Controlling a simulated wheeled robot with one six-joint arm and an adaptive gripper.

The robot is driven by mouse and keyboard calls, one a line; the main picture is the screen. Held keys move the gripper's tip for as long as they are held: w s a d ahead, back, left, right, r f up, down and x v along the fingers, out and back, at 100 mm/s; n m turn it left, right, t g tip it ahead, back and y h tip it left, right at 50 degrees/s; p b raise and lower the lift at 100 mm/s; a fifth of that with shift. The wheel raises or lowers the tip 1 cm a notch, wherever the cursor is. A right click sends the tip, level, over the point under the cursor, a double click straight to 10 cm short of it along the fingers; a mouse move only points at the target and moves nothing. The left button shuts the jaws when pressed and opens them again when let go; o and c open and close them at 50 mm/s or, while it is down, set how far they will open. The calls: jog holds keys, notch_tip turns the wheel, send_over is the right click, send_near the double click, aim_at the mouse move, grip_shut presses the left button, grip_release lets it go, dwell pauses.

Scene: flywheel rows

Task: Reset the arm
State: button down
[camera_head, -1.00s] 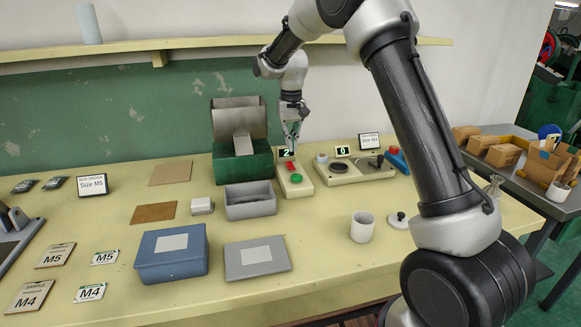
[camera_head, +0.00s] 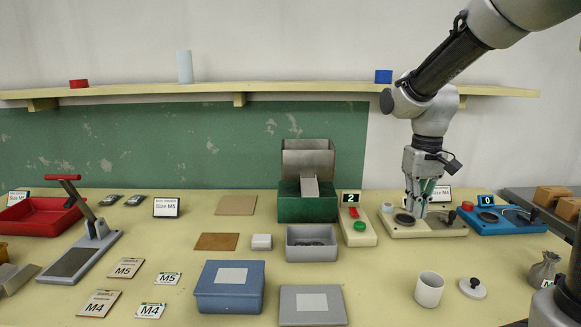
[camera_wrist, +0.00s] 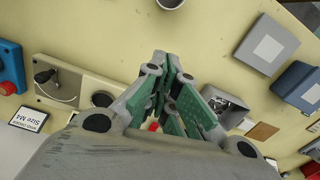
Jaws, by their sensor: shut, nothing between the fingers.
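My gripper (camera_head: 418,214) hangs pointing down from my arm at the right side of the bench. In the head view it is in front of the cream unit with a dark round pad and a knob (camera_head: 452,222), overlapping it; I cannot tell whether the fingertips touch it. In the wrist view the green-padded fingers (camera_wrist: 172,62) are together with nothing between them. The "Size M4" card (camera_head: 440,193) stands partly hidden behind the gripper.
A cream counter box reading 2 (camera_head: 362,238) and a green dispenser (camera_head: 308,208) stand left of the gripper; a blue unit reading 0 (camera_head: 500,222) stands right. A white cup (camera_head: 429,289) and a lid (camera_head: 473,289) are in front. A shelf (camera_head: 290,92) runs behind.

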jog(key=s+d+r+t, duration=0.2)
jog(key=s+d+r, duration=0.1)
jog(key=s, duration=0.6)
jog(key=s+d+r+m+t, duration=0.1)
jog(key=s+d+r+t, duration=0.1)
jog(key=s, duration=0.7)
jog(key=shift+s+d+r+m+t, duration=0.3)
jog(key=shift+s+d+r+t, duration=0.1)
jog(key=shift+d+r, duration=0.45)
jog(key=shift+a, duration=0.1)
jog(key=w+a+f+m+g, duration=0.2)
jog(key=w+a+f, duration=0.15)
jog(key=w, duration=0.85)
jog(key=w+a+f+m+g, duration=0.1)
jog(key=w+a+f+m, duration=0.25)
jog(key=w, duration=0.95)
jog(key=w+a+f+m+g, duration=0.2)
jog(key=w+a, duration=0.2)
jog(key=w, duration=0.8)
jog(key=w+a+r+m, duration=0.1)
jog(key=w+r+m, duration=0.3)
jog(key=w+m, duration=0.3)
jog(key=m, duration=0.3)
jog(key=shift+w+a+t, duration=0.3)
jog(key=shift+w+a, duration=0.1)
